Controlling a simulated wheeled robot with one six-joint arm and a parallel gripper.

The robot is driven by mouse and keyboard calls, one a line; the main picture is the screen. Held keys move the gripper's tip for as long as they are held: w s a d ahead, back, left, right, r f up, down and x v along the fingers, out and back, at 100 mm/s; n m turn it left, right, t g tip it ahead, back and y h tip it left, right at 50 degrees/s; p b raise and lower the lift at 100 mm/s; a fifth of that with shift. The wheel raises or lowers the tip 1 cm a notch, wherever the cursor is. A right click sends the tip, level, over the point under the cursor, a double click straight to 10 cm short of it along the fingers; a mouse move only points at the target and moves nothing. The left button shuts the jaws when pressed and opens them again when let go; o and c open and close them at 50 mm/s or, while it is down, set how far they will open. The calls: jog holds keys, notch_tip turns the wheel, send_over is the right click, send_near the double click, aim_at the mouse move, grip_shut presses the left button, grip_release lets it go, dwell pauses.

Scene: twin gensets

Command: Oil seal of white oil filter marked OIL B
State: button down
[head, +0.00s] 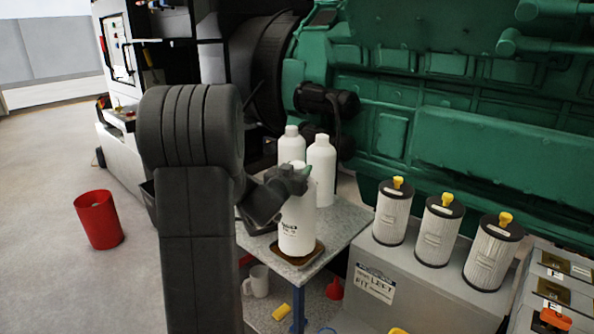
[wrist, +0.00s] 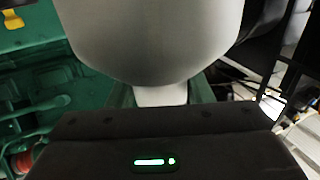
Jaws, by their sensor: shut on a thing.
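The lettering is too small to read for sure. My gripper (head: 291,180) is shut on its upper part. The cylinder's lower end is at a shallow brown dish (head: 317,253); I cannot tell whether it touches the dish. In the wrist view a big pale rounded body (wrist: 150,40) fills the top middle. The seal on the filter's end is not visible.
Two white bottles (head: 321,168) stand close behind the cylinder on the grey table (head: 345,222). Several pleated filters with yellow tops (head: 440,232) stand on a grey ledge at right. A mug (head: 258,281) and a red funnel (head: 334,289) are below. A red bin (head: 98,220) stands left.

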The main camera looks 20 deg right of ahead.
jog(key=shift+f+b, duration=0.55)
dwell(1.6)
jog(key=shift+r, duration=0.1)
